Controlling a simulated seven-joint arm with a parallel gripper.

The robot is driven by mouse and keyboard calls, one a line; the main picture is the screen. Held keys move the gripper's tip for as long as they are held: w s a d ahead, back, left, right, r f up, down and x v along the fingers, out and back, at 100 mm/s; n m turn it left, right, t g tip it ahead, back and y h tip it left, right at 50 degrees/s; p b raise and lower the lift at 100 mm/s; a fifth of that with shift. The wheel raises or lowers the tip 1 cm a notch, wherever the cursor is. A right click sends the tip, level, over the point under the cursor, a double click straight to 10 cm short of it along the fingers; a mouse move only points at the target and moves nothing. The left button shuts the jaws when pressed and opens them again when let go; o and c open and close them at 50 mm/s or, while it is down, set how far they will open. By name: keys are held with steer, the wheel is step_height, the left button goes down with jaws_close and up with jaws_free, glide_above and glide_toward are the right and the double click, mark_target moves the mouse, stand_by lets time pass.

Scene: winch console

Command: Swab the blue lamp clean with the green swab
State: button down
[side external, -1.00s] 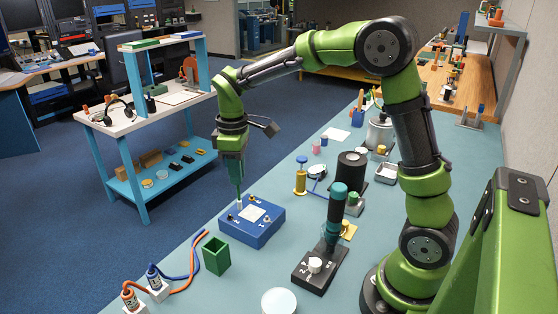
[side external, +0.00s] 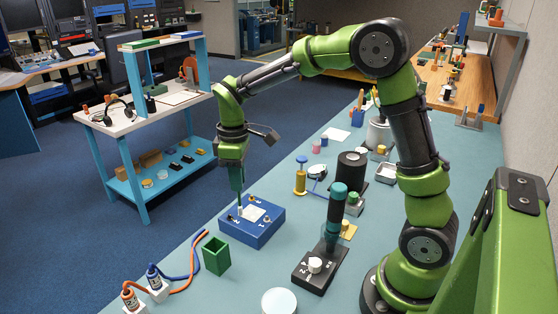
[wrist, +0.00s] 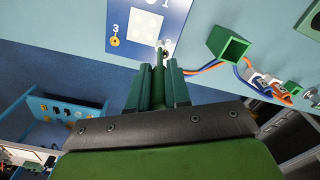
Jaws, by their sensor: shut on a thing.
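My gripper (side external: 237,186) points down over the left part of a blue box (side external: 262,233) and is shut on the green swab. The green swab (wrist: 158,84) sticks out between the fingers in the wrist view, with a pale tip (wrist: 160,46). The tip is at or just above the box's near edge, beside a small fitting; I cannot tell whether it touches. The blue box (wrist: 178,12) has a white square pad, numbered marks and small round fittings. I cannot make out a blue lamp; the swab and gripper cover part of that corner.
An open green holder (side external: 216,256) stands close in front of the box and also shows in the wrist view (wrist: 228,46). Blue and orange cables with plugs (side external: 154,279) lie left of it.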

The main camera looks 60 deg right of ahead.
steer(key=shift+f, duration=0.6)
steer(key=shift+d, duration=0.1)
steer(key=shift+d, duration=2.05)
steer(key=shift+a, duration=2.3)
steer(key=shift+r, duration=2.5)
